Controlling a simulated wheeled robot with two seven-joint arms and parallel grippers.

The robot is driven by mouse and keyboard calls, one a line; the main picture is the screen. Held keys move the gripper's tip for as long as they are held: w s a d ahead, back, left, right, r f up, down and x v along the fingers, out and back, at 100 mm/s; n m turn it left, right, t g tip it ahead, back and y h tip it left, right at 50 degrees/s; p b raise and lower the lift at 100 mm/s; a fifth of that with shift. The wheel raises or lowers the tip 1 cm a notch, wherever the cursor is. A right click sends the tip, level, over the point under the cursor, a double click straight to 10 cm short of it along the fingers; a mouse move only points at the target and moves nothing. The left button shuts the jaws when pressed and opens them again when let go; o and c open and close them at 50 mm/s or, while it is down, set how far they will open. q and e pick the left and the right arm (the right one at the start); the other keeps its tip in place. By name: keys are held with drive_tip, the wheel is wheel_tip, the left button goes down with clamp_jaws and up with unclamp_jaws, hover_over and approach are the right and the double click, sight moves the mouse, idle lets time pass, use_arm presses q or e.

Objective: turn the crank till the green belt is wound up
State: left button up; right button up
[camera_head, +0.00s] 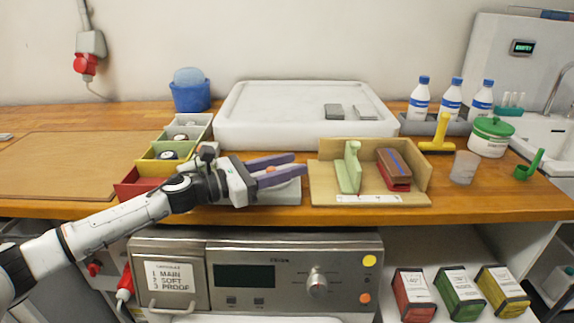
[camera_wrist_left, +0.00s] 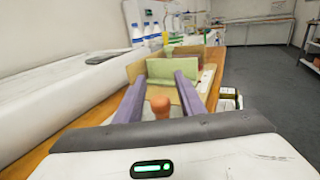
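My left gripper (camera_head: 303,170) reaches in from the left with its purple fingers apart. It is over a low pale grey base (camera_head: 285,194) at the front edge of the counter. In the left wrist view an orange-brown knob (camera_wrist_left: 160,104) stands between the open fingers (camera_wrist_left: 159,85), with a gap on both sides. It looks like the crank's handle; the rest of the crank is hidden by the gripper. I cannot make out the green belt. My right gripper is in neither view.
Right of the gripper is a wooden holder (camera_head: 326,187) with an upright light green piece (camera_head: 350,168) and a brown-red block (camera_head: 393,172). Behind lies a large white tray (camera_head: 262,127). Small bins (camera_head: 136,186) stand at left. Bottles (camera_head: 419,101) and a yellow T-shaped thing (camera_head: 439,136) are at right.

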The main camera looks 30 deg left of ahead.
use_arm(q)
clamp_jaws()
